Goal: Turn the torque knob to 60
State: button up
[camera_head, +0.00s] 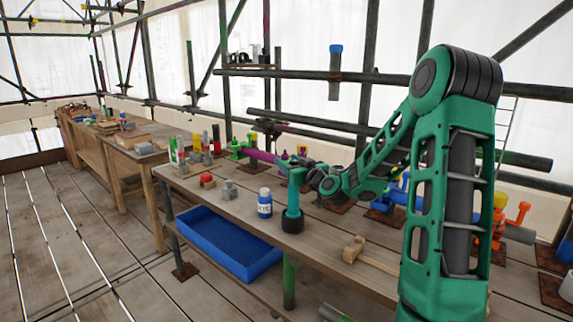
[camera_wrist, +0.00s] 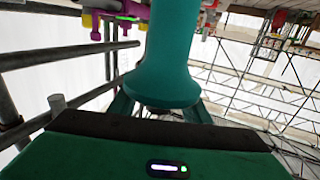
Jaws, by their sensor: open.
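A teal upright tool (camera_head: 293,205) with a dark round foot stands near the front edge of the workbench (camera_head: 330,243). I cannot make out a torque scale or number on it, nor tell which part is the knob. My gripper (camera_head: 294,175) is at the tool's upper part. In the wrist view the teal body (camera_wrist: 172,55), with a flared end, fills the middle, close to my gripper (camera_wrist: 160,108). The open fingers show on either side of the flared end, partly hidden by it. I cannot tell whether they touch it.
A white and blue bottle (camera_head: 265,203) stands just left of the tool. A red ball-topped piece (camera_head: 207,180) and a grey block (camera_head: 229,190) stand farther left. A wooden mallet (camera_head: 354,249) lies to the right. A blue bin (camera_head: 228,243) sits below the bench top. Scaffold poles run behind.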

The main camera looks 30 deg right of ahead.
jog(key=shift+w, duration=0.25)
jog(key=c, duration=1)
jog(key=shift+c, duration=0.2)
jog(key=shift+y, duration=0.4)
jog(key=n+y, duration=0.2)
jog(key=y, duration=0.1)
jog(key=a+n+g+y, duration=0.1)
jog(key=n+y, duration=0.1)
jog(key=y, duration=0.1)
jog(key=shift+s+a, duration=0.1)
jog(key=shift+s, duration=0.05)
jog(key=shift+s+a+n+g+y, duration=0.15)
jog(key=shift+a+n+g+y, duration=0.1)
jog(key=shift+n+g+y, duration=0.7)
jog(key=shift+s+a+n+g+y, duration=0.2)
jog(key=shift+n+g+y, duration=0.25)
jog(key=shift+n+y, duration=0.55)
jog(key=shift+s+a+n+g+y, duration=0.1)
jog(key=shift+a+n+g+y, duration=0.15)
jog(key=shift+n+g+y, duration=0.75)
jog(key=shift+m+y, duration=0.25)
jog(key=shift+y, duration=0.1)
